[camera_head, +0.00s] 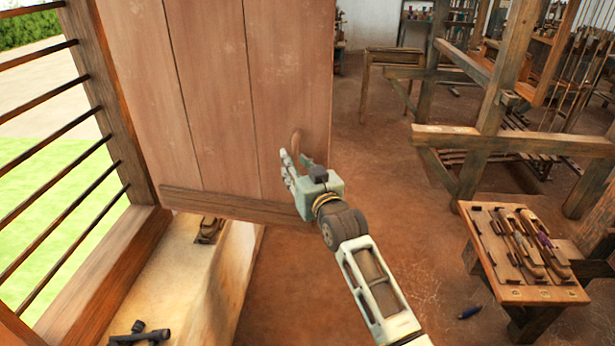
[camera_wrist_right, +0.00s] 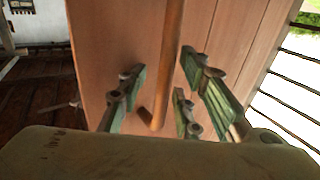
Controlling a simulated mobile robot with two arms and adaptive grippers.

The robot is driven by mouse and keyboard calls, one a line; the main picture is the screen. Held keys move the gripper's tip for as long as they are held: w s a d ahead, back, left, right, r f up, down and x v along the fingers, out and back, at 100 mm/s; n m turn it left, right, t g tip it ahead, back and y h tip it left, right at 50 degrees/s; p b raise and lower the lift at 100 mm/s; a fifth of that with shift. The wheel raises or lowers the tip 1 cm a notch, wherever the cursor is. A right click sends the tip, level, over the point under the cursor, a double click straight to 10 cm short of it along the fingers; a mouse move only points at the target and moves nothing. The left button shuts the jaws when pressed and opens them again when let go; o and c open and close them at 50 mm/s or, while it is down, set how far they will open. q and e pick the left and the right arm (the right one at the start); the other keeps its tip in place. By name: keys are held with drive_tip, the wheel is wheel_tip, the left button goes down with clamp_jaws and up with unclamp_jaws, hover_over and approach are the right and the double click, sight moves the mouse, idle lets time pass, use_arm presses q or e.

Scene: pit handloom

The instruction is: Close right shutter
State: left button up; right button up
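The right shutter (camera_head: 235,95) is a panel of upright wooden boards with a bottom rail. It stands swung open, away from the barred window (camera_head: 75,130), into the room. Its wooden handle (camera_head: 296,143) is near the free edge, partly hidden by my right gripper (camera_head: 290,168). In the right wrist view the handle (camera_wrist_right: 170,60) runs between the green-padded fingers of the right gripper (camera_wrist_right: 162,100). The fingers are apart, with gaps showing on both sides of the handle. My left gripper is not in view.
A pale sill (camera_head: 195,275) below the window holds a dark metal fitting (camera_head: 209,230) and a black object (camera_head: 140,334). A tool bench (camera_head: 520,290) stands at the right, with the loom frame (camera_head: 490,130) behind it. Brown floor (camera_head: 385,200) lies open between.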

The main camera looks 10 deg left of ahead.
drive_tip(key=v, duration=1.1)
drive_tip(key=shift+s+d, duration=0.25)
drive_tip(key=shift+d, duration=0.15)
